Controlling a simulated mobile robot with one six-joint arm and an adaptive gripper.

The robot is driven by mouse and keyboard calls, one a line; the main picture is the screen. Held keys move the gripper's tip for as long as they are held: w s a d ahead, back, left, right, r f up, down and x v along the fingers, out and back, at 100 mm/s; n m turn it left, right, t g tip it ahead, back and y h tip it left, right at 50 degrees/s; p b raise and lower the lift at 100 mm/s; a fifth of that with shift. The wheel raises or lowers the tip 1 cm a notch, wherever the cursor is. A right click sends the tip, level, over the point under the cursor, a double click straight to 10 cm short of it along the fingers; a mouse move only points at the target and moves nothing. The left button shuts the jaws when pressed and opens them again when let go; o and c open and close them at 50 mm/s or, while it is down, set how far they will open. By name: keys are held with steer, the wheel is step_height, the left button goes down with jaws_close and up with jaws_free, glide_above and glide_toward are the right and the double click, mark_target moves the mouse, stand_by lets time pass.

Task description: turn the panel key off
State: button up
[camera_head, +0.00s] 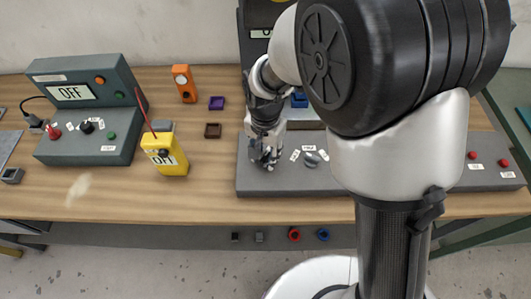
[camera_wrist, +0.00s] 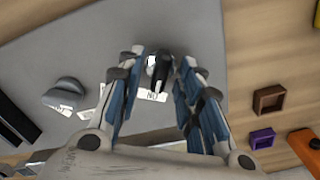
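The panel key is a small dark piece (camera_wrist: 163,68) on a grey sloped panel (camera_wrist: 100,35) in the wrist view. A white label, partly hidden, lies beside it. My gripper (camera_wrist: 162,72) is over the key with one blue-padded finger on each side, and a gap seems to show between fingers and key. In the head view my gripper (camera_head: 266,155) points down at the left part of the long grey panel (camera_head: 285,183) and hides the key. A grey rotary knob (camera_head: 311,159) with white labels is just right of it; it also shows in the wrist view (camera_wrist: 63,94).
A yellow box (camera_head: 172,168) marked OFF and a grey console (camera_head: 85,152) with an OFF display stand to the left. An orange device (camera_head: 184,83), a purple tray (camera_head: 217,103) and a brown tray (camera_head: 213,130) lie behind. Red buttons (camera_head: 503,163) are at the panel's right end.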

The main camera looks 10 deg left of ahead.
steer(key=shift+c, duration=0.2)
jaws_close()
steer(key=shift+n, duration=0.3)
stand_by(0.3)
steer(key=n+p, duration=0.2)
steer(key=n, duration=0.3)
steer(key=shift+r+n, duration=0.1)
steer(key=shift+n, duration=0.2)
steer(key=n+p, duration=0.1)
steer(key=n, duration=0.4)
steer(key=shift+a+n+p, duration=0.15)
steer(key=shift+n+p, duration=0.15)
steer(key=shift+p, duration=0.1)
steer(key=shift+o, duration=0.2)
jaws_free()
